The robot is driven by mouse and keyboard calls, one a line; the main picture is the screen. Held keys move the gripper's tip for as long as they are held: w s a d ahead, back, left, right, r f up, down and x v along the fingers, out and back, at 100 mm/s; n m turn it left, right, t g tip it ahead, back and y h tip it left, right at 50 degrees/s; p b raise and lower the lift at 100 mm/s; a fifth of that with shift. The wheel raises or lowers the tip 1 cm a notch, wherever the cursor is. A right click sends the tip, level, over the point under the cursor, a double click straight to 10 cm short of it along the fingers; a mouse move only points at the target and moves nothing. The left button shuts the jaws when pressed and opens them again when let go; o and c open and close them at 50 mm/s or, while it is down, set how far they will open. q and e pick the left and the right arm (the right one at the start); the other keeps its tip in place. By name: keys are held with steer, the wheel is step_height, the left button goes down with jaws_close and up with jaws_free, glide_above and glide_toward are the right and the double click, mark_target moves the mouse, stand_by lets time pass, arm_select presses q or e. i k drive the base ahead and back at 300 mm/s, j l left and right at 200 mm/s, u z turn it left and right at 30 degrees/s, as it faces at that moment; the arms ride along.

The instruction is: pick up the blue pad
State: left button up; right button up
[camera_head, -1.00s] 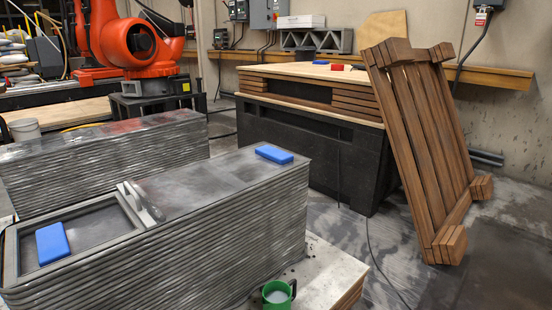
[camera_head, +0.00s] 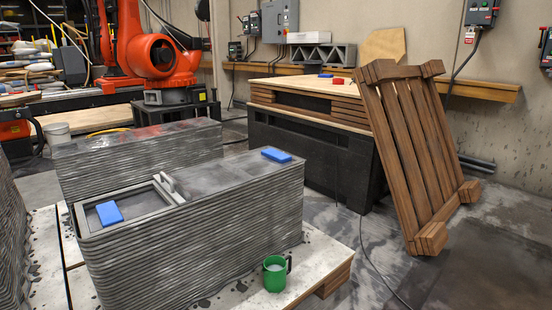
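Two blue pads show on the near layered concrete block. One blue pad (camera_head: 276,155) lies flat on the block's top near its far right end. The other blue pad (camera_head: 109,213) lies in the framed recess at the block's left end, seemingly leaning on its rim. The near printed concrete block (camera_head: 200,240) has ridged grey sides. A small blue item (camera_head: 325,76) also lies on the wooden-topped bench, too small to make out. Neither of my grippers shows in the view.
A green mug (camera_head: 275,273) stands on the pallet board right of the block. A second concrete block (camera_head: 140,155) stands behind. A wooden slatted frame (camera_head: 415,155) leans against the dark bench (camera_head: 310,157). An orange robot arm (camera_head: 158,55) stands at the back. Open floor lies at lower right.

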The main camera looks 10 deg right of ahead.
mark_target(279, 157)
steer(key=i+l, duration=0.2)
steer(key=l, duration=0.15)
steer(key=i+l, duration=0.2)
steer(key=l, duration=0.15)
steer(key=i+l, duration=0.2)
steer(key=l, duration=0.15)
steer(key=i+l, duration=0.2)
steer(key=l, duration=0.15)
steer(key=i+l, duration=0.2)
steer(key=l, duration=0.2)
